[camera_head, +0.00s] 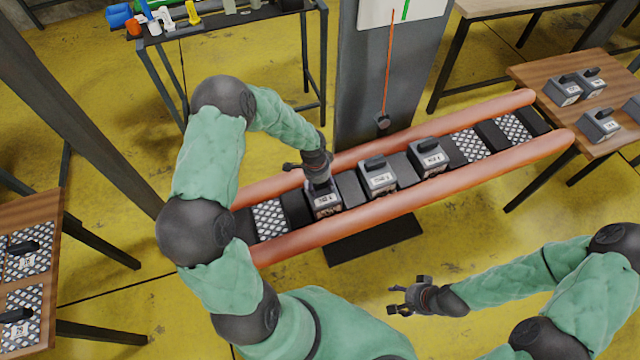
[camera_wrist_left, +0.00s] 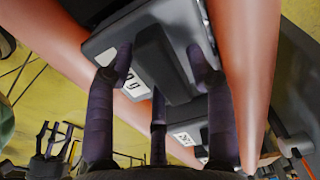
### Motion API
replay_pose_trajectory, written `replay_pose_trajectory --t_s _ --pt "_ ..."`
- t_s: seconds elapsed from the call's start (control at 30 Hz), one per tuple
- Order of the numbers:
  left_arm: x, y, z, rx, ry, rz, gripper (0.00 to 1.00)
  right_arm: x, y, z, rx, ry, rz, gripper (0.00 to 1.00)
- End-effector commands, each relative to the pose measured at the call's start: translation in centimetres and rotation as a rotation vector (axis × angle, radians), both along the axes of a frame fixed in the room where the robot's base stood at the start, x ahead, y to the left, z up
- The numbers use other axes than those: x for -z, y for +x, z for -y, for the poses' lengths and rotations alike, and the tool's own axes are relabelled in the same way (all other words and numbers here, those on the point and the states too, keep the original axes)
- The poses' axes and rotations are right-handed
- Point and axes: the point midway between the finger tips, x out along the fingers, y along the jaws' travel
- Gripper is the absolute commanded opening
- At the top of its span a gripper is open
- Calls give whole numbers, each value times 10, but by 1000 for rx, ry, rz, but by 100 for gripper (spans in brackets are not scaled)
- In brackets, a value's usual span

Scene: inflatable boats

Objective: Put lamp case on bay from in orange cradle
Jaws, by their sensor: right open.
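The orange cradle (camera_head: 480,107) is a pair of long orange tubes with a dark slatted bed between them. Three grey lamp cases with black handles and white labels stand in it: a left one (camera_head: 326,207), a middle one (camera_head: 378,182) and a right one (camera_head: 428,160). My left gripper (camera_head: 320,182) is down over the left case. In the left wrist view its fingers are spread around the black handle of a case (camera_wrist_left: 107,40); whether they press on it is unclear. Patterned plates that may be bays lie on the left table (camera_head: 28,290). My right gripper (camera_head: 408,297) is open and empty, in front of the cradle.
A wooden table (camera_head: 535,77) with several grey cases stands at the right. A dark pillar (camera_head: 358,90) rises behind the cradle. A bench (camera_head: 215,22) with small coloured items is at the back left. Bare patterned plates show at both ends of the cradle bed.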

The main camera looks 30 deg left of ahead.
Motion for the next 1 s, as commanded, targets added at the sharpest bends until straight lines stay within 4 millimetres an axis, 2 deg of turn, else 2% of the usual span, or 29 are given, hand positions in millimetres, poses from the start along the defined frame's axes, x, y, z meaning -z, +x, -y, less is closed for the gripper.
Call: replay_pose_trajectory --t_s 0.3,0.47,0.8,1.0 --pt "0 -1 0 0 -1 -2 62 0 0 0 0 0 0 62" --pt "-12 0 -1 0 1 2 62 0 0 0 0 0 0 62" --pt "-76 -6 -5 0 1 3 62 0 0 0 0 0 0 62" --pt "-105 -8 -7 0 0 1 62 0 0 0 0 0 0 62"
